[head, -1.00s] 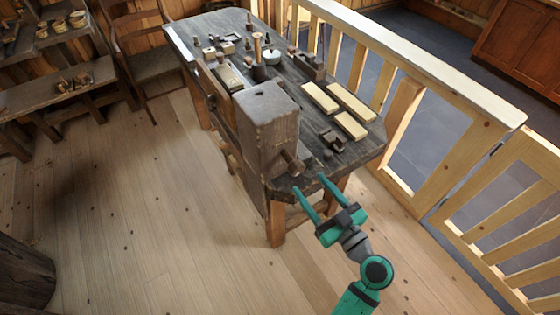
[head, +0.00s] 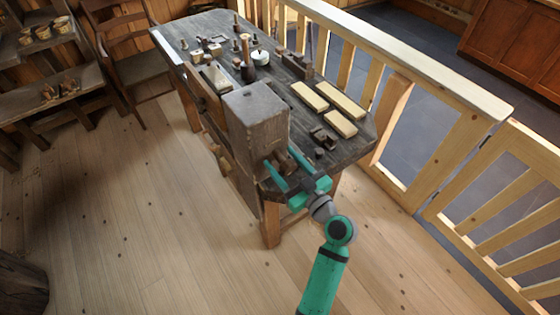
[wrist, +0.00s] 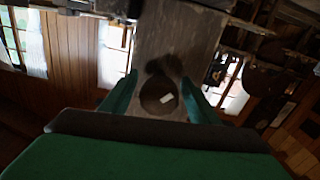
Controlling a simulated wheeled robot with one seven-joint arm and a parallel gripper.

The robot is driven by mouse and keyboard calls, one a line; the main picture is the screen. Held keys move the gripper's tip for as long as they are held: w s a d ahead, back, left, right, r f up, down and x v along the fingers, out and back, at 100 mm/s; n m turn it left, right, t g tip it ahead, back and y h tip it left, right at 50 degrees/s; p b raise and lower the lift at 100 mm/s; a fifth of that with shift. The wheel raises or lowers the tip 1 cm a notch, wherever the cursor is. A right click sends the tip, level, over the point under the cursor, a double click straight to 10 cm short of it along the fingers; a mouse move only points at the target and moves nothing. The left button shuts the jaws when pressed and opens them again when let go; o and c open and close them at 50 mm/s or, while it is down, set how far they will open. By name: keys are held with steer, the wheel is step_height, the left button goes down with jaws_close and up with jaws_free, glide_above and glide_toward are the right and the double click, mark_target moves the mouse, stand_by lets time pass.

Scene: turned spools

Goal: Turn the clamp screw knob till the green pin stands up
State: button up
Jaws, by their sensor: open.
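The clamp screw knob (head: 281,161) is a dark brown wooden end on the near face of the big wooden block (head: 256,112) at the bench's near end. In the wrist view the knob (wrist: 155,97) is round, seen end-on, with a small pale mark on its face. My gripper (head: 279,156) has green fingers, open around the knob. In the wrist view my gripper (wrist: 158,88) has one finger on each side of it; the right finger looks closer, and contact is not clear. I cannot make out a green pin in either view.
The dark workbench (head: 292,122) holds several pale wooden bars (head: 342,100), a small dark metal tool (head: 323,138) and other tools farther back. A wooden railing (head: 450,150) runs along the right. The plank floor at left (head: 150,220) is clear.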

steer(key=shift+c, duration=0.6)
steer(key=c, duration=0.9)
steer(key=shift+a, duration=0.25)
steer(key=shift+m, duration=0.3)
